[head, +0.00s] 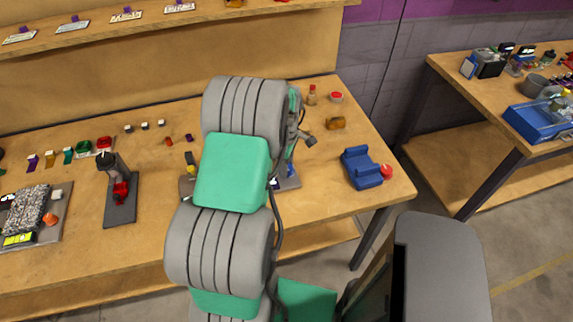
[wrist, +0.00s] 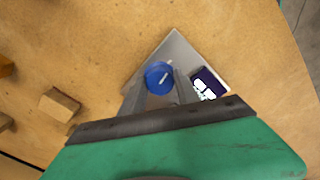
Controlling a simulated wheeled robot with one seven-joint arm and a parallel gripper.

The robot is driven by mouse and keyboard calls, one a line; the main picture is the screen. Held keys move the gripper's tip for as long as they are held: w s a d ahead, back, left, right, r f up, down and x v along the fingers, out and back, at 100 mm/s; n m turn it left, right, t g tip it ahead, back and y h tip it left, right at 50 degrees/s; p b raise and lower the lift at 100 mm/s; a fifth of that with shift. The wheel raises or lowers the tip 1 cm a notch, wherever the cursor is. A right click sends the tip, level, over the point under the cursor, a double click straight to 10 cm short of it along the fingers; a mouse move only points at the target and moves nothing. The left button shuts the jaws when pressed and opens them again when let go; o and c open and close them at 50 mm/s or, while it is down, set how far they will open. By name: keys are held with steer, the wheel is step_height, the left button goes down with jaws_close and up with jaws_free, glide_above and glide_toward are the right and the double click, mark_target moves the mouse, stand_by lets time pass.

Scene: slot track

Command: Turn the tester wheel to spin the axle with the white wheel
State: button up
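In the wrist view a round blue wheel (wrist: 155,72) with a short white mark sits on a light grey plate (wrist: 177,50). It may be the tester wheel. A dark block (wrist: 209,82) with white shapes is on the same plate to its right; I cannot tell whether it includes the white wheel or axle. My gripper (wrist: 160,92) is over the plate with its two fingers apart, the blue wheel showing between and beyond them. Whether the fingers touch it is unclear. In the head view my arm hides most of this; a corner of the plate (head: 289,184) shows.
A wooden block (wrist: 60,104) lies left in the wrist view. On the wooden table (head: 340,205) a blue seat-shaped object (head: 361,168) and a red round piece (head: 386,171) are right of my arm. A black stand with a red part (head: 120,192) is left. The table front between is clear.

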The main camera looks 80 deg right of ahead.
jaws_close()
